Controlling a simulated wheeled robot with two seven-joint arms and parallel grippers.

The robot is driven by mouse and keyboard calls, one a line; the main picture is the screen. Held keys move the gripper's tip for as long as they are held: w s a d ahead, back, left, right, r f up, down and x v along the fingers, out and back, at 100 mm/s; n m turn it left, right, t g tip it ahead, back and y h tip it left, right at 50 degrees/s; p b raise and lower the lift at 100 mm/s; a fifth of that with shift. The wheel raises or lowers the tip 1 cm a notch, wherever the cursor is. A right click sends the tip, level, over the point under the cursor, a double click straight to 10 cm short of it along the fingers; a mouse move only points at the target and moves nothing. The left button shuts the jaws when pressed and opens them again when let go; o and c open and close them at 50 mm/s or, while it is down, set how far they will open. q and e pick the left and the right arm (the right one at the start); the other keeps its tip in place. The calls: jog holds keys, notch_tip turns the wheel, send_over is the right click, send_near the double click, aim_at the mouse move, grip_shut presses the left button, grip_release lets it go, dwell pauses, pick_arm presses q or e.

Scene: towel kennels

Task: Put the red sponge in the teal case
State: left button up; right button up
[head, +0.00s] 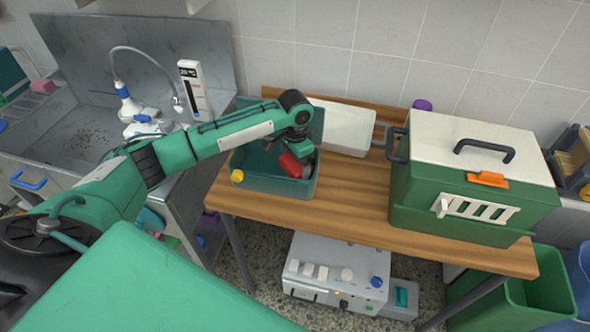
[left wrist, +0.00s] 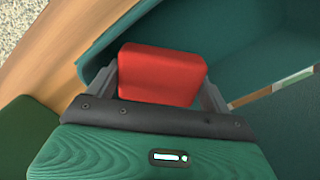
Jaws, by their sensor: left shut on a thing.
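The teal case (head: 262,184) stands open on the wooden table, left of the green carrier. My left gripper (head: 302,160) is shut on the red sponge (head: 290,166), over the right part of the case opening. In the left wrist view the red sponge (left wrist: 161,75) sits between the two fingers (left wrist: 160,92), with the teal case wall (left wrist: 104,58) beside and behind it. I cannot tell whether the sponge touches the case floor. The gripper partly hides the sponge in the head view. My right gripper is not in view.
A green carrier (head: 440,205) with a white lid fills the table's right side. A yellow round piece (head: 237,176) is at the case's front left. A metal sink (head: 85,140) is at left. Bare wood (head: 350,205) lies between case and carrier.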

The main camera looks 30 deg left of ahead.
aim_at(295, 162)
pick_arm(q)
jog(key=shift+f+p, duration=0.3)
jog(key=shift+f, duration=1.8)
jog(key=shift+f, duration=0.1)
jog(key=o, duration=0.8)
jog(key=shift+o, duration=0.2)
notch_tip(295, 162, up, 12)
jog(key=b, duration=0.2)
jog(key=shift+r+b, duration=0.2)
jog(key=shift+b, duration=0.1)
jog(key=shift+s+f, duration=0.1)
jog(key=shift+f, duration=0.05)
